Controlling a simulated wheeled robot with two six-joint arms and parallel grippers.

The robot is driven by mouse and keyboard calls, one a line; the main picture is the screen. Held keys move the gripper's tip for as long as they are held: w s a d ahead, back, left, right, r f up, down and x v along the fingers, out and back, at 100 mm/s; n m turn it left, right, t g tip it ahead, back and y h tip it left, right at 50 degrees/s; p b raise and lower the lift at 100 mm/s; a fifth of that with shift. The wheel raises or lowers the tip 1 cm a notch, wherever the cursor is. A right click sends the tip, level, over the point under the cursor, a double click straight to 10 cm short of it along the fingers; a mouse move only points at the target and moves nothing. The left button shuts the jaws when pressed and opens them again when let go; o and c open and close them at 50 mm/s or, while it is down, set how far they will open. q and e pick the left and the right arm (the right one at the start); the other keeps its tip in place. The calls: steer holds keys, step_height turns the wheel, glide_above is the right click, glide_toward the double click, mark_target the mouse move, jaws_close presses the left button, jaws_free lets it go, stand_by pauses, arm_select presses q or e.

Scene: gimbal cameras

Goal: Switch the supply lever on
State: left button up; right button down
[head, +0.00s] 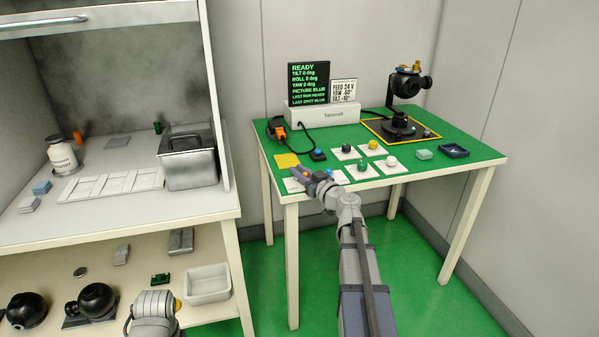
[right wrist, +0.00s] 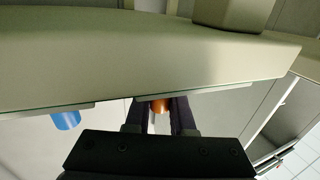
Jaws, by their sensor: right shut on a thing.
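My right gripper (head: 305,173) is at the front edge of the green table (head: 455,160). In the right wrist view its two dark fingers (right wrist: 160,112) are shut on an orange piece (right wrist: 160,105), which stands out from a pale plate. Most of this piece is hidden by the fingers, and I cannot read a label on it. A blue cylindrical piece (right wrist: 66,120) stands beside it, apart from the fingers. The blue piece also shows in the head view (head: 329,172). Part of my left arm shows at the bottom of the head view, but its gripper does not.
A black display (head: 308,82) reads READY, with tilt, roll and yaw at 0 deg. Several knobs on white plates stand behind my gripper. A black gimbal camera (head: 404,90) is at the back right. A cluttered bench (head: 110,225) stands left.

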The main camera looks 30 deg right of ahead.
steer(key=c, duration=0.8)
jaws_free()
steer(key=shift+o, duration=0.2)
steer(key=s, duration=0.7)
steer(key=shift+s+d, duration=0.4)
steer(key=shift+d, duration=0.05)
